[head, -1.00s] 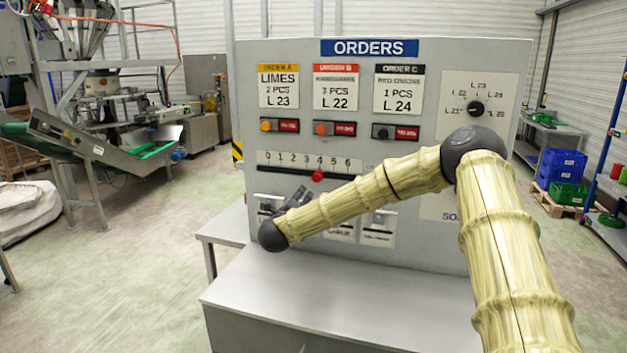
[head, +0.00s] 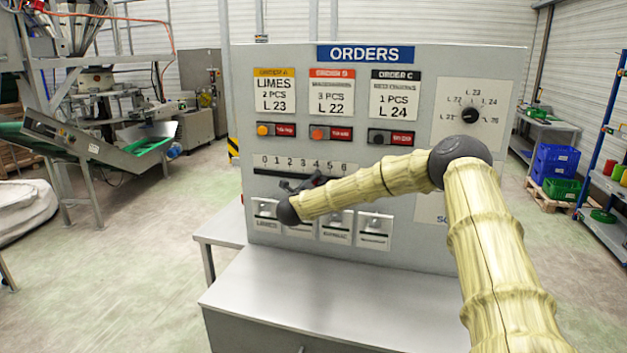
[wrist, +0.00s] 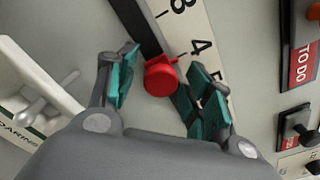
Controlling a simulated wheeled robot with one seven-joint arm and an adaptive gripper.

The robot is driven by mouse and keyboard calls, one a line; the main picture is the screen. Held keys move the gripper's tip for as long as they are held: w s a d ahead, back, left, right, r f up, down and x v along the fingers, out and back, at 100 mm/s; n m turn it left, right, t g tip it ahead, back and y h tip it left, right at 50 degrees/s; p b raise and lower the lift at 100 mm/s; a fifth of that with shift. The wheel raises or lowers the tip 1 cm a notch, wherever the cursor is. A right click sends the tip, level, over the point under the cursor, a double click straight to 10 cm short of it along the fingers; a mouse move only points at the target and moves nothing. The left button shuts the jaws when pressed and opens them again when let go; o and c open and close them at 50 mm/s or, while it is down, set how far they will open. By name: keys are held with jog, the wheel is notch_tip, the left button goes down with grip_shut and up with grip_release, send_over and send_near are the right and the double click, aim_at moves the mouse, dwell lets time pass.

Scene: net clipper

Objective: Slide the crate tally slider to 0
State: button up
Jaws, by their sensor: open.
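The tally slider's red knob (wrist: 161,77) sits on its dark track (wrist: 140,27) near the 4 in the wrist view. My gripper (wrist: 164,84) is open, with its teal-padded fingers on either side of the knob; the left finger stands apart from it, and I cannot tell whether the right one touches. In the head view my gripper (head: 303,184) is in front of the track, below the number scale (head: 302,161) that runs 0 to 6 from left to right. It hides most or all of the knob there.
The ORDERS panel (head: 420,110) carries order cards, several toggle switches and a dial (head: 470,115). Below the scale is a row of labelled plates with small switches, such as the limes plate (head: 265,210). A bare grey table (head: 300,300) stands in front.

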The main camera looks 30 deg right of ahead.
jog(key=shift+w+d, duration=0.2)
jog(key=shift+d, duration=0.05)
jog(key=shift+c, duration=0.4)
grip_shut()
